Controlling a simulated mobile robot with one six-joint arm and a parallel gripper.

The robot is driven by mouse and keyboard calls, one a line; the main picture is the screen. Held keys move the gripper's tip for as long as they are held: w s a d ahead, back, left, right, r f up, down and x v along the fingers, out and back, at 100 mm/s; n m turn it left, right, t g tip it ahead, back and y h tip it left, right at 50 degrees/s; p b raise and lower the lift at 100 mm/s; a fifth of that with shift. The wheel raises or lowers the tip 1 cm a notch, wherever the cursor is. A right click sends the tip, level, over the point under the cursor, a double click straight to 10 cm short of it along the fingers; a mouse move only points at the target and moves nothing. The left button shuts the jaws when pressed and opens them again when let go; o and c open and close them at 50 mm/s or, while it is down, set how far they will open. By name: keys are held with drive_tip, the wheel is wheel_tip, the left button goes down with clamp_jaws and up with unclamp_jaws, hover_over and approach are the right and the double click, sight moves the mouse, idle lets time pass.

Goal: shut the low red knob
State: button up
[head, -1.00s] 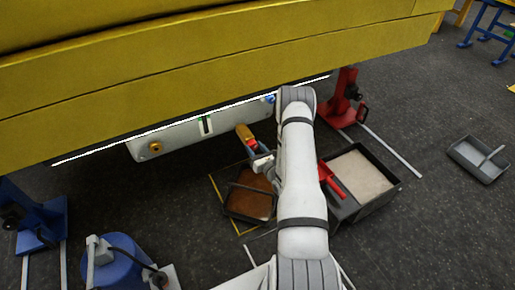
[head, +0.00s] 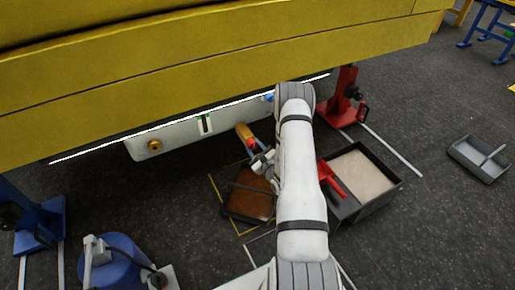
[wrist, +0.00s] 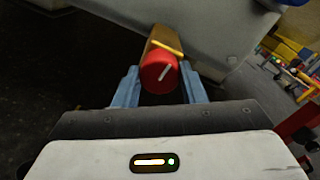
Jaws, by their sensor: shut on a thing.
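The low red knob (wrist: 158,76) sits on the end of a brass-coloured stub with a yellow bar behind it. A pale line on its face slants up to the right in the wrist view. My gripper (wrist: 162,84) has its two blue-grey fingers on either side of the knob and is shut on it. In the head view the knob (head: 251,144) shows small below the pale panel (head: 170,137), and my gripper (head: 261,160) reaches it from below right. My arm hides part of this area.
A low overhanging yellow body (head: 200,65) spans the top. A tray with brown contents (head: 236,212) lies below the knob. A grey box of pale grit (head: 388,200) with a red scoop (head: 330,178) stands right of my arm. A red stand (head: 344,95) is behind.

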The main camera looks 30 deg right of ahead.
drive_tip(key=n+b, duration=0.1)
drive_tip(key=n, duration=0.2)
drive_tip(key=shift+d+n, duration=0.1)
drive_tip(key=shift+n, duration=0.2)
drive_tip(key=n+b, duration=0.1)
drive_tip(key=n, duration=0.2)
drive_tip(key=shift+n, duration=0.3)
drive_tip(key=n+b, duration=0.1)
drive_tip(key=n, duration=0.2)
drive_tip(key=shift+f+n+b, duration=0.1)
drive_tip(key=shift+n+b, duration=0.2)
drive_tip(key=n+b, duration=0.1)
drive_tip(key=n, duration=0.2)
drive_tip(key=shift+h+b, duration=0.3)
drive_tip(key=shift+b, duration=0.05)
drive_tip(key=n+b, duration=0.2)
drive_tip(key=n, duration=0.2)
drive_tip(key=n+b, duration=0.1)
drive_tip(key=n, duration=0.2)
drive_tip(key=shift+n, duration=0.3)
drive_tip(key=n, duration=0.5)
drive_tip(key=shift+n+b, duration=0.35)
drive_tip(key=shift+n, duration=0.35)
